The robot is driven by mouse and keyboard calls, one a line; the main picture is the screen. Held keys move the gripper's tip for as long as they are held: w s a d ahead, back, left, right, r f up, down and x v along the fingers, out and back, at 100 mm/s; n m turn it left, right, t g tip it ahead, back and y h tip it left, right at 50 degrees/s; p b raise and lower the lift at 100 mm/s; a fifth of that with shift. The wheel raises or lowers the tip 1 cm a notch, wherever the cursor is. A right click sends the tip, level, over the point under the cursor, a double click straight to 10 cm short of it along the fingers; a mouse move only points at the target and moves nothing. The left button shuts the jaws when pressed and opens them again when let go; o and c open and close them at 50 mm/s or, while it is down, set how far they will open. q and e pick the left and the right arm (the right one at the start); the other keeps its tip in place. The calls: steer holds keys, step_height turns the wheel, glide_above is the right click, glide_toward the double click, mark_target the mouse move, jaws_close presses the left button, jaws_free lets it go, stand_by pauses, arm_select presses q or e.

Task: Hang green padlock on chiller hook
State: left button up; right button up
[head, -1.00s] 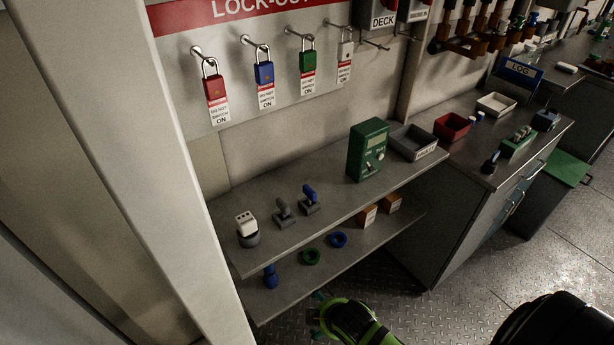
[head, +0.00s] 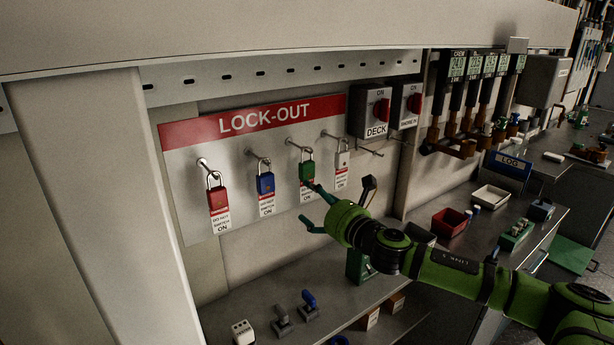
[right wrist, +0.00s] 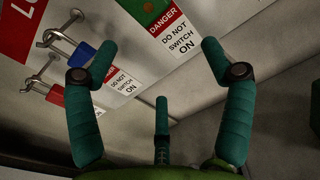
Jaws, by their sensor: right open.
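The green padlock (head: 307,170) hangs by its shackle on a hook of the lock-out board (head: 190,133), with a white and red tag below it. My right gripper (head: 308,205) is open and empty. Its fingers point at the board, just under and in front of the padlock. In the right wrist view, the padlock's lower part (right wrist: 148,8) is at the top edge, beyond the spread fingers (right wrist: 160,47), and its tag lies between the fingertips. Empty hooks (head: 366,147) stick out right of the white padlock (head: 342,160). I cannot read a chiller label anywhere.
The blue padlock (head: 265,183) and red padlock (head: 217,198) hang left of the green one. Switch boxes (head: 375,110) are above the empty hooks. A shelf (head: 262,312) below holds small items and a green box (head: 357,266). The space before the board is otherwise clear.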

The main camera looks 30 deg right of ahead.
mark_target(304, 179)
steer(key=d+r+n, duration=0.2)
steer(key=r, duration=0.1)
steer(key=shift+w, duration=0.15)
steer(key=shift+w+a+r+p, duration=0.1)
steer(key=shift+w+r+p, duration=0.05)
steer(key=shift+w+p, duration=0.25)
steer(key=w, duration=0.2)
steer(key=w+a+p, duration=0.1)
steer(key=w, duration=0.1)
steer(key=w+p, duration=0.1)
steer(key=w, duration=0.1)
steer(key=shift+a+f, duration=0.3)
steer(key=shift+s, duration=0.1)
steer(key=c, duration=1.4)
